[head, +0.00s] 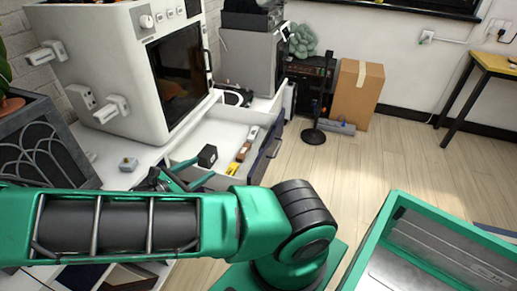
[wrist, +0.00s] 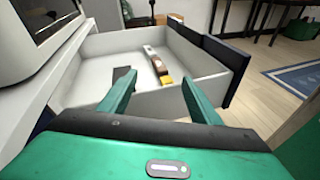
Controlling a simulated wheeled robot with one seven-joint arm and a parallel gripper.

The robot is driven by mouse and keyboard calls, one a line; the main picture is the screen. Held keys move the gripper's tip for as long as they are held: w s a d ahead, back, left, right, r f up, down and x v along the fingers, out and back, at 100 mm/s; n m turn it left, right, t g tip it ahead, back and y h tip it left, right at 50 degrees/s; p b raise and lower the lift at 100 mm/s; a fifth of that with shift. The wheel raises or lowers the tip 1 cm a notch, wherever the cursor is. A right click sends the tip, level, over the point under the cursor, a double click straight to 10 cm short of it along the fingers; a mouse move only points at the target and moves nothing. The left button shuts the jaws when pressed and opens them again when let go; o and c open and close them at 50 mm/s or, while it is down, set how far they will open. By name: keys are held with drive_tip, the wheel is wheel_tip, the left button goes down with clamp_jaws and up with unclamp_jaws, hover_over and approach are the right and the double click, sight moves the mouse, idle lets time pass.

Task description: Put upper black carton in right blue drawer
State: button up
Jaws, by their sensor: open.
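The blue-fronted drawer (head: 262,165) is pulled open; its white inside and blue front (wrist: 238,72) also show in the wrist view. A small black carton (head: 207,156) shows against the drawer's inside, just past my gripper (head: 187,178). In the wrist view the black carton (wrist: 122,78) appears by the left fingertip, partly hidden by it. My gripper (wrist: 158,80) is open, its fingers apart and pointing into the drawer. I cannot tell whether the carton rests on the drawer floor or touches a finger.
In the drawer lie a yellow piece (head: 232,168), a brown piece (head: 242,152) and a white one (head: 253,133) in a row. A white machine (head: 130,65) stands on the counter at left. A small grey block (head: 128,164) sits on the counter.

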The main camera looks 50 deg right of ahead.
drive_tip(key=s+d+r+m+y, duration=0.2)
drive_tip(key=s+r+m+y, duration=0.5)
drive_tip(key=s+r+m, duration=0.3)
drive_tip(key=s+d+r+m+g+y, duration=0.1)
drive_tip(key=s+r+m+y, duration=0.7)
drive_tip(key=s+r+m, duration=0.3)
drive_tip(key=s+m, duration=0.2)
drive_tip(key=s, duration=0.2)
drive_tip(key=shift+d+y, duration=0.3)
drive_tip(key=shift+d, duration=0.1)
